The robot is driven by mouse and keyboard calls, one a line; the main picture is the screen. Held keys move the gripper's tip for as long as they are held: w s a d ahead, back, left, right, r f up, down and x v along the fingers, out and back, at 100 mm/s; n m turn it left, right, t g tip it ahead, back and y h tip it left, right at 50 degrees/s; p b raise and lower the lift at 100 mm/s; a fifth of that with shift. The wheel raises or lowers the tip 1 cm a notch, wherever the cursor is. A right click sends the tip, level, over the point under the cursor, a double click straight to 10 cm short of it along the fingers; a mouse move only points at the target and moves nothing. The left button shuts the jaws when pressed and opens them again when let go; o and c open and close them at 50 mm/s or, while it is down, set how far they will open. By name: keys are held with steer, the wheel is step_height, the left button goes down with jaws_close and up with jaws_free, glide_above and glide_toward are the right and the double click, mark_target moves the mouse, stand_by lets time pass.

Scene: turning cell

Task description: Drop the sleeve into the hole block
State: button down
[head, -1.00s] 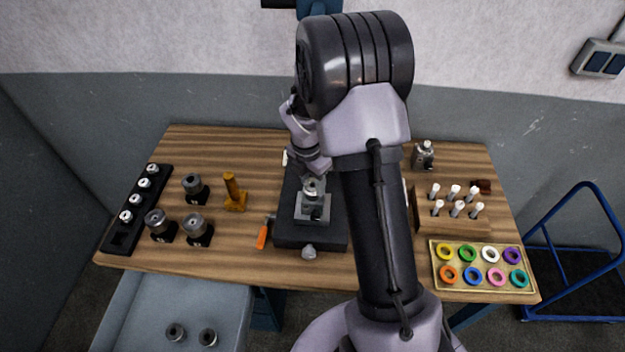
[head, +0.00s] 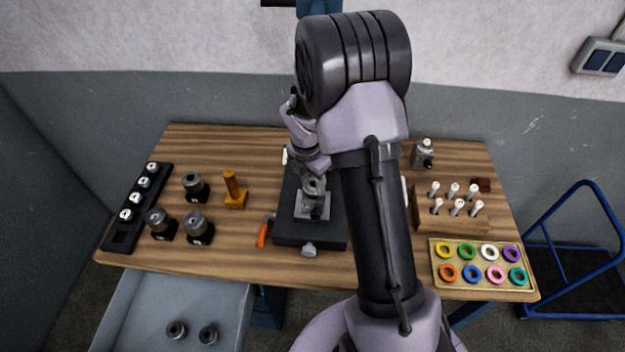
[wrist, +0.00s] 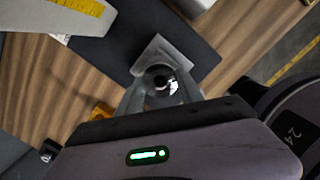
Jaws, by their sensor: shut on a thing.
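The hole block (head: 325,207) is a light grey square block on a dark plate at the middle of the table. Its far corner also shows in the wrist view (wrist: 153,50). My gripper (head: 314,189) points down over the block. In the wrist view, my gripper (wrist: 160,86) has its two fingers closed around a round grey sleeve (wrist: 157,71) with a dark bore. The sleeve is over the block. The fingers hide the sleeve's lower end and the block's hole, so I cannot tell whether the sleeve is inside it.
The dark plate (head: 285,231) has an orange-handled tool (head: 262,235) at its left. Left stand a yellow post (head: 232,189), several grey cylinders and a black rack (head: 120,236). Right are a wooden peg block (head: 432,222) and a tray (head: 440,280) of coloured rings.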

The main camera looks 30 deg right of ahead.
steer(key=shift+f+b, duration=0.5)
steer(key=shift+f, duration=0.45)
steer(key=c, duration=0.7)
jaws_free()
steer(key=r, duration=0.2)
steer(key=r+p, duration=0.1)
steer(key=r, duration=0.4)
steer(key=shift+s+a+r, duration=0.1)
steer(key=shift+a+r, duration=0.15)
steer(key=shift+a, duration=0.15)
